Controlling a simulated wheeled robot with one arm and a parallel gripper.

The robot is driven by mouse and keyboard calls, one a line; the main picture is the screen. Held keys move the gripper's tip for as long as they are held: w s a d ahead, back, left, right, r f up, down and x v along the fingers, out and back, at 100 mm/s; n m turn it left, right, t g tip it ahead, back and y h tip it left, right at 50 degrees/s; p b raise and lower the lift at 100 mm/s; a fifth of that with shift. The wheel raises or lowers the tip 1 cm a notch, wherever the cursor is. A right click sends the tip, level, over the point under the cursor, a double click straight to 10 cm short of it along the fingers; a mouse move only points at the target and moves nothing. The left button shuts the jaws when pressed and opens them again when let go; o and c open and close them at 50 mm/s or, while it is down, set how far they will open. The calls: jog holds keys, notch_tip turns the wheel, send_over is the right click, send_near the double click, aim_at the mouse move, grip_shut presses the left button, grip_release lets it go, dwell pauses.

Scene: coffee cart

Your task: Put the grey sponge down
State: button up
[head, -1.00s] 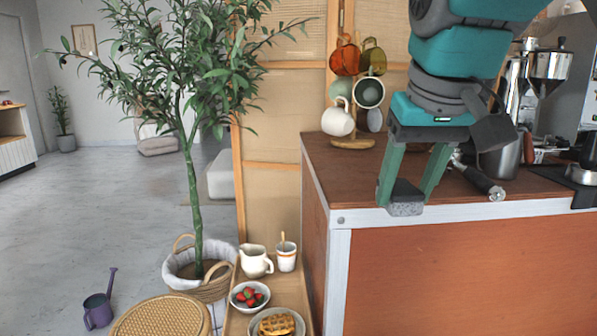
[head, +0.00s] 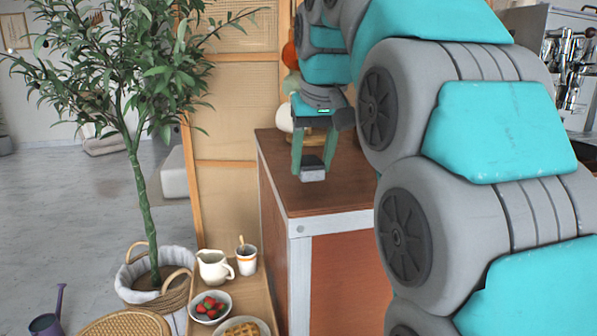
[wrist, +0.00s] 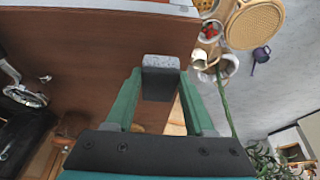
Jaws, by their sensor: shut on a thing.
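The grey sponge (head: 313,175) is a small block with a pale speckled face and a darker side. It is held between the green fingers of my gripper (head: 313,165), over the brown counter top (head: 285,150) near its left end. In the wrist view the sponge (wrist: 161,63) sits between the fingertips of my gripper (wrist: 160,78), with the counter top (wrist: 80,60) beyond it. I cannot tell whether the sponge touches the counter.
The mug stand behind my gripper is mostly hidden, with a white mug (head: 284,118) partly showing. My arm hides much of the counter's right part. A potted tree (head: 143,200) stands left.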

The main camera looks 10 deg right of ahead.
aim_at(309, 162)
jog(key=shift+w+a+f, duration=0.1)
jog(key=shift+w, duration=0.95)
jog(key=shift+f+p, duration=0.3)
jog(key=shift+f, duration=1.45)
jog(key=shift+f, duration=0.1)
jog(key=o, duration=1.2)
jog(key=shift+v, duration=3.9)
